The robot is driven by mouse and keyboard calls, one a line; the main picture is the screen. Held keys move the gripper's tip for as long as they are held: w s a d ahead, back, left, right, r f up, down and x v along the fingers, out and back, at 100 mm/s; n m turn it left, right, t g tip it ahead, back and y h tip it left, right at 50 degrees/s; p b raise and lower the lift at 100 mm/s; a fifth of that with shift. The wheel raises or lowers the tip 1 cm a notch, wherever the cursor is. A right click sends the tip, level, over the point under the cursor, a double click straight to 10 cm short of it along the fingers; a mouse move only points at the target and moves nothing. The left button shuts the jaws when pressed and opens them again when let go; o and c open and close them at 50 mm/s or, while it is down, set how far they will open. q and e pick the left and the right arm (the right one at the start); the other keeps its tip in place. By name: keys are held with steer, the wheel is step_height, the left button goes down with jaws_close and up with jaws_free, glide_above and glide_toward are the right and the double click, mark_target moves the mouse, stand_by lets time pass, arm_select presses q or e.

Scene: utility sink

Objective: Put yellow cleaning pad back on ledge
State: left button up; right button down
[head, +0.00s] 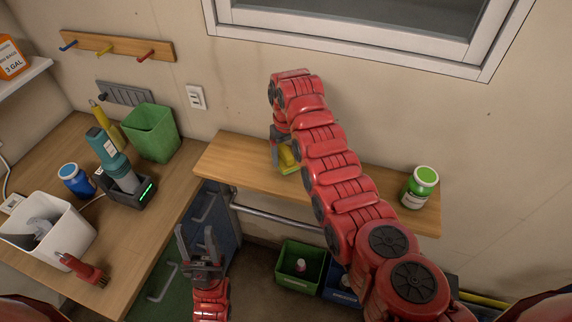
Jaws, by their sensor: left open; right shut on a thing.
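The yellow cleaning pad (288,158) is at the wooden ledge (235,165), near its left part. My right gripper (282,150) reaches across from the right and is shut on the pad, with its fingers pointing down. The gripper and arm hide much of the pad, and I cannot tell whether the pad touches the ledge. My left gripper (200,240) is open and empty, low in front of the ledge, with its fingers pointing up in the picture.
A metal rail (280,220) runs below the ledge. The left counter holds a green bin (152,133), a white bin (50,235), a blue jar (75,180) and a teal tool (108,150). A green crate (298,268) is below.

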mark_target(286, 161)
steer(key=shift+w+a+f+b, duration=0.1)
steer(key=shift+w+a+b, duration=0.1)
steer(key=shift+b, duration=0.25)
steer(key=shift+d+f+p, duration=0.1)
steer(key=shift+f+p, duration=0.05)
steer(key=shift+p, duration=0.95)
steer(key=shift+f, duration=1.4)
steer(key=shift+f, duration=0.1)
